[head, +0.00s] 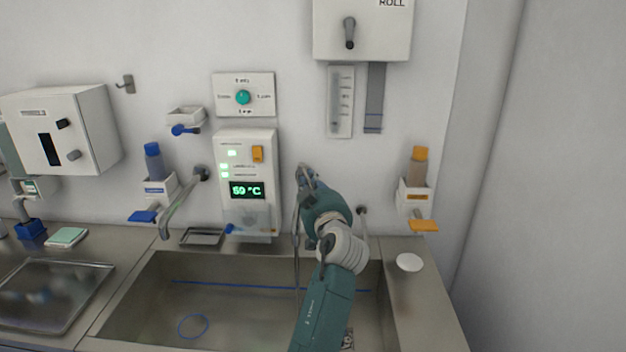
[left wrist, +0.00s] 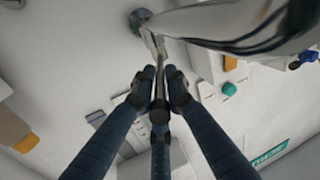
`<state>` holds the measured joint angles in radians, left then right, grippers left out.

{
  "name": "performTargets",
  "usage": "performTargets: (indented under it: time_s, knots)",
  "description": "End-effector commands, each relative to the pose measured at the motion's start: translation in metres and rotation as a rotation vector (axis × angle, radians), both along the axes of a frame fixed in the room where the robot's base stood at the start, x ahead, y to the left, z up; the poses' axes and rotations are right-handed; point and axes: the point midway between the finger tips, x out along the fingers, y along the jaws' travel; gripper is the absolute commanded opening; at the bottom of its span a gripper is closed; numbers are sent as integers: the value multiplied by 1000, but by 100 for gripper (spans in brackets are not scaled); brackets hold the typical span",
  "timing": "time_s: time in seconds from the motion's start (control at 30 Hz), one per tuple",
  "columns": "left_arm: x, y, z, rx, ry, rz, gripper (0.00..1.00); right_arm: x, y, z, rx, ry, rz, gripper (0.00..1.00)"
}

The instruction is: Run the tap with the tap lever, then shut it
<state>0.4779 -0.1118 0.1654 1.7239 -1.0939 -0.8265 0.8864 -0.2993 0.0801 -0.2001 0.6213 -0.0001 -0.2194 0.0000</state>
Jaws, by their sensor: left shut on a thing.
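My left gripper (head: 308,180) is at the wall above the sink, right of the temperature panel. In the left wrist view the fingers of the left gripper (left wrist: 162,95) are shut on the slim metal tap lever (left wrist: 159,66). A thick chrome pipe (left wrist: 250,28) passes close beside the lever there. In the head view the hand and arm hide most of the lever. A thin grey vertical line (head: 297,250) drops into the sink beside the arm. I cannot tell whether it is spout or water. My right gripper is not in view.
The steel sink (head: 130,300) lies below. Another chrome spout (head: 180,205) is left of the panel (head: 246,165), which reads about 59 °C. Bottle holders flank the sink: a blue-topped bottle (head: 153,160) left, an orange-topped bottle (head: 419,165) right. A white disc (head: 409,262) lies on the right counter.

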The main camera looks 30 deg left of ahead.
Motion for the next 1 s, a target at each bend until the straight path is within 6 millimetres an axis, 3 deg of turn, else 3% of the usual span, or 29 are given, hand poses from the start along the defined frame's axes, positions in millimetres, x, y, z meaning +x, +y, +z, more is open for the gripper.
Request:
performTargets:
  time_s: [0.13, 0.17, 0.2, 0.23, 0.57, 0.67, 1.0]
  knots:
    - [-1, 2, 1, 4, -1, 4, 0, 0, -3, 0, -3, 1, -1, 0]
    - [-1, 2, 1, 4, -1, 5, 18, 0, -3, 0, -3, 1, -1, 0]
    - [0, 2, 1, 4, -1, 5, 26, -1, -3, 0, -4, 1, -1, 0]
    - [0, 2, 1, 4, -1, 4, 28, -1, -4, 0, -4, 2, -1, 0]
    - [0, 1, 4, 3, -2, 3, 28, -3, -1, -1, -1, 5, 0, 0]
    - [0, 1, 15, 1, -5, 3, 28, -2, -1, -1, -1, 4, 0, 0]
    - [-1, 2, 80, 0, -6, 5, 28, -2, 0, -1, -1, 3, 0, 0]
